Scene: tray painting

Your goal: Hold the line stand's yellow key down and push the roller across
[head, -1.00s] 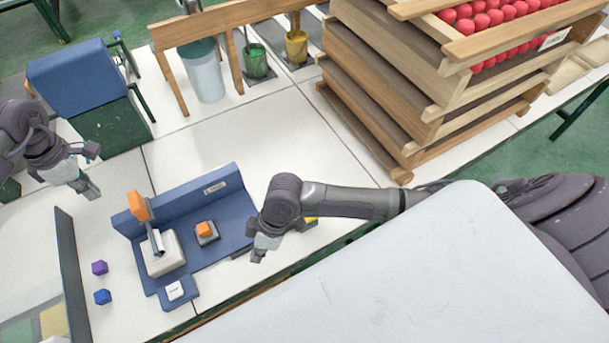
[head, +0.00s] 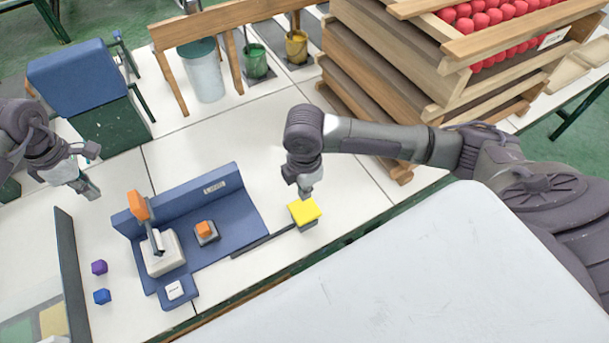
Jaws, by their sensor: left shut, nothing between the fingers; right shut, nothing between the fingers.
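The blue line stand (head: 225,213) sits on the white table at the left of centre. The yellow key (head: 304,211) is on a grey block at the right end of a dark bar from the stand. My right gripper (head: 305,192) is shut and empty, just over the far edge of the yellow key; I cannot tell whether it touches. On the stand are a white block (head: 163,256) with an upright orange-topped lever (head: 139,206), and an orange button (head: 204,229). I cannot tell which part is the roller. My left gripper (head: 92,193) is shut and empty, left of the stand.
A tall stack of wooden trays (head: 400,95) stands at the back right. A wooden rack (head: 170,75) with paint pots is at the back. The table behind the stand is clear.

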